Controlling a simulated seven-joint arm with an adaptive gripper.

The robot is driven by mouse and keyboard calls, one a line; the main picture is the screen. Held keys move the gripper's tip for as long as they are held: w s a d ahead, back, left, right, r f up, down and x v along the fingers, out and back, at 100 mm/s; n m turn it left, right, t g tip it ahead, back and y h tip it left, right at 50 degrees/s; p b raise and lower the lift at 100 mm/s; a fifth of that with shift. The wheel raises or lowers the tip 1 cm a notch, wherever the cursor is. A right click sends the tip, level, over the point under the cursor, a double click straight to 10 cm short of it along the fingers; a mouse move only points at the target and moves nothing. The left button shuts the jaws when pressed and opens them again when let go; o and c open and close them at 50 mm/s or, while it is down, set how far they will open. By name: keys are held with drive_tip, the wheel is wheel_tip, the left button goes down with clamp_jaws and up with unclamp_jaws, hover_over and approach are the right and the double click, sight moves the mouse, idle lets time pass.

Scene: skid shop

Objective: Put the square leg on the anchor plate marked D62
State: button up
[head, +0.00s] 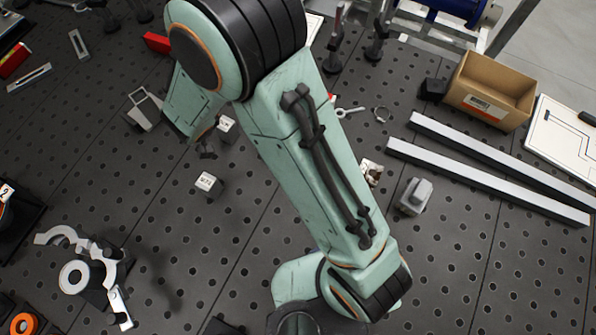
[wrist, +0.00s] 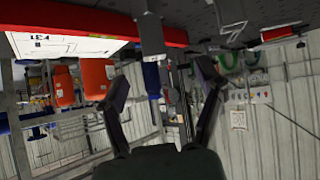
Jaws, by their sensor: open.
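I cannot tell for sure which piece is the square leg. A grey block with a raised top (head: 413,195) stands on the table right of my arm, and a grey angular piece (head: 145,108) lies at the upper left. A small pale block with a dark-marked top (head: 208,184) stands left of my arm, with a similar block (head: 226,125) farther back. Their markings are too small to read, so I cannot pick out D62. My gripper (wrist: 160,84) is open and empty in the wrist view, facing away from the tabletop. I cannot make it out in the head view.
Two long pale bars (head: 490,170) lie at the right, near a cardboard box (head: 490,90). The perforated dark table is clear at the lower right.

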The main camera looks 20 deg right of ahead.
drive_tip(key=s+d+r+m+g+h, duration=0.2)
drive_tip(key=s+d+r+g, duration=0.45)
drive_tip(key=s+d, duration=0.6)
drive_tip(key=s+d+r+g, duration=0.1)
drive_tip(key=s+g, duration=0.1)
drive_tip(key=s, duration=0.6)
drive_tip(key=s+d+r+g+y, duration=0.1)
drive_tip(key=s+r+g, duration=0.1)
drive_tip(key=s, duration=0.7)
drive_tip(key=shift+s+d+r+n, duration=0.15)
drive_tip(key=shift+s+d+n, duration=0.15)
drive_tip(key=shift+d+n, duration=0.1)
